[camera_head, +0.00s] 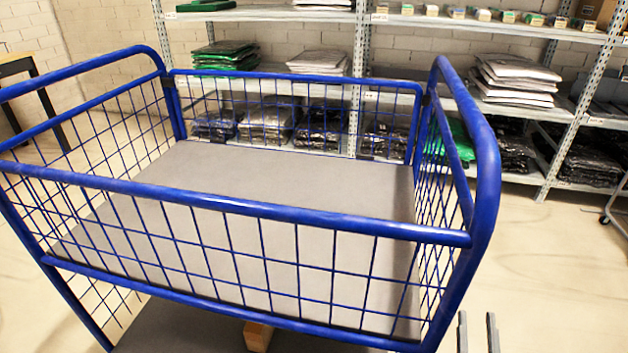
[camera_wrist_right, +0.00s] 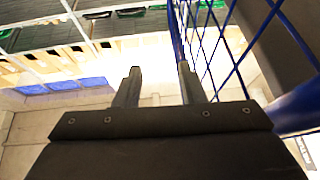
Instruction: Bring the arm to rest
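My right gripper (camera_head: 477,332) shows at the bottom edge of the head view, just right of the blue cart's front right corner. Its two fingers are apart with nothing between them. In the right wrist view the same gripper (camera_wrist_right: 158,88) is open and empty, with blue cart mesh close on its right side. My left gripper is not in the head view. The blue wire-mesh cart (camera_head: 330,222) fills the middle of the head view, and its grey upper deck (camera_head: 300,185) is bare.
Metal shelves (camera_head: 470,22) with folded, bagged garments (camera_head: 515,80) and small boxes stand behind the cart. A brown block (camera_head: 257,336) shows on the cart's lower deck. A dark table (camera_head: 22,66) is at far left. The floor (camera_head: 560,270) right of the cart is clear.

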